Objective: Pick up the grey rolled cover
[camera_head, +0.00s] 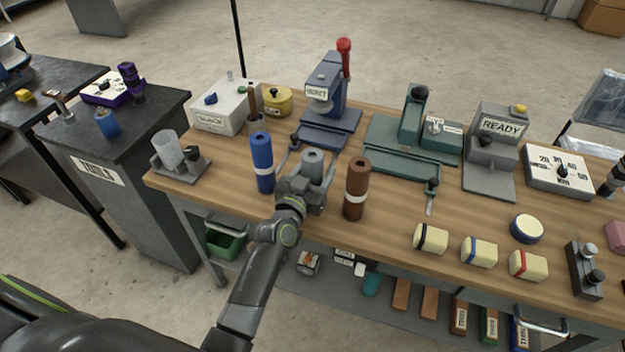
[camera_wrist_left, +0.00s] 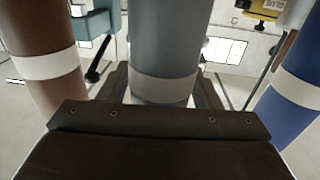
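The grey rolled cover (camera_head: 312,166) stands upright near the front edge of the wooden bench, between a blue roll (camera_head: 262,158) and a brown roll (camera_head: 357,188). My left gripper (camera_head: 314,160) reaches over the front edge, its fingers spread on either side of the grey roll. In the left wrist view, the grey roll (camera_wrist_left: 167,45) with its pale band rises between the two dark fingers, with the brown roll (camera_wrist_left: 40,50) at left and the blue roll (camera_wrist_left: 295,95) at right. Finger contact is not clear. My right gripper is out of view.
The wooden bench (camera_head: 385,235) has a blue press (camera_head: 326,85) and a green fixture (camera_head: 412,140) behind the rolls. A glass holder (camera_head: 180,163) stands at left. Cream blocks (camera_head: 430,238) lie to the right. A dark cabinet (camera_head: 140,150) stands left of the bench.

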